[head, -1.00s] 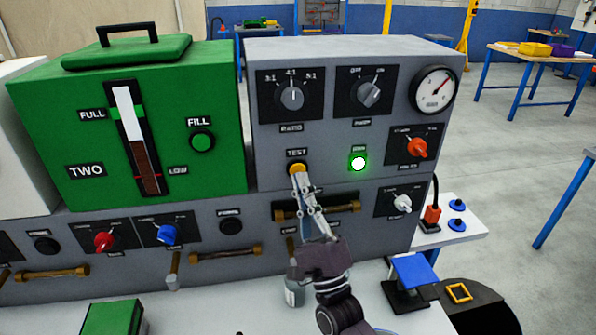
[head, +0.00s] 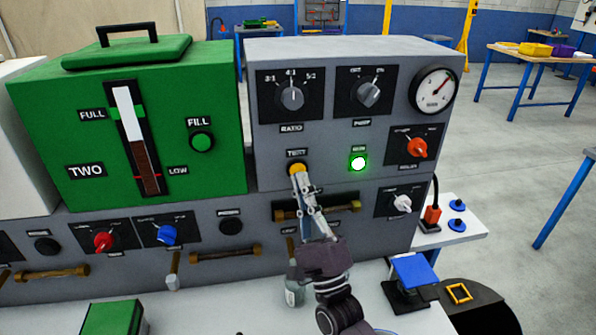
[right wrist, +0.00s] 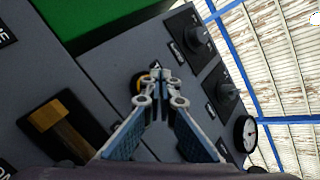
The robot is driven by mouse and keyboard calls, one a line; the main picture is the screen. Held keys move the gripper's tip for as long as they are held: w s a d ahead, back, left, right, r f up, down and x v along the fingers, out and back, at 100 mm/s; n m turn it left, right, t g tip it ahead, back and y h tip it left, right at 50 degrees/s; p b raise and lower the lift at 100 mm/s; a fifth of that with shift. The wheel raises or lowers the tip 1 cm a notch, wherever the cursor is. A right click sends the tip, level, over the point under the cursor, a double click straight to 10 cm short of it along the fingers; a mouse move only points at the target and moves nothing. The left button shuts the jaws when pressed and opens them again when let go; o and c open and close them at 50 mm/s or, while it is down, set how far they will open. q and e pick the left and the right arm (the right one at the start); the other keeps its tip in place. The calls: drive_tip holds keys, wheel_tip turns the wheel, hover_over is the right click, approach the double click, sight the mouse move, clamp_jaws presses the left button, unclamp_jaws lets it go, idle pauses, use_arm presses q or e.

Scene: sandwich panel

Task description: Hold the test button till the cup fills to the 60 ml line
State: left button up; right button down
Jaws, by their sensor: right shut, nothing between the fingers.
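The yellow test button (head: 297,168) sits on the grey panel (head: 330,140) under the TEST label. My right gripper (head: 300,177) is shut and empty, with its fingertips at the button. In the right wrist view the fingertips (right wrist: 157,76) cover most of the button (right wrist: 141,80), so I cannot tell how far it is pressed. My left gripper is not in view.
A lit green lamp (head: 358,162) is right of the button. The pump knob (head: 369,93), ratio knob (head: 291,97) and gauge (head: 434,90) are above. A brass handle (head: 340,207) lies close behind my gripper. A blue-topped stand (head: 413,270) is at right.

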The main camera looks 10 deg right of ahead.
drive_tip(key=shift+w, duration=0.15)
drive_tip(key=shift+w, duration=0.25)
drive_tip(key=shift+w+b, duration=0.4)
drive_tip(key=shift+b, duration=0.1)
idle(7.1)
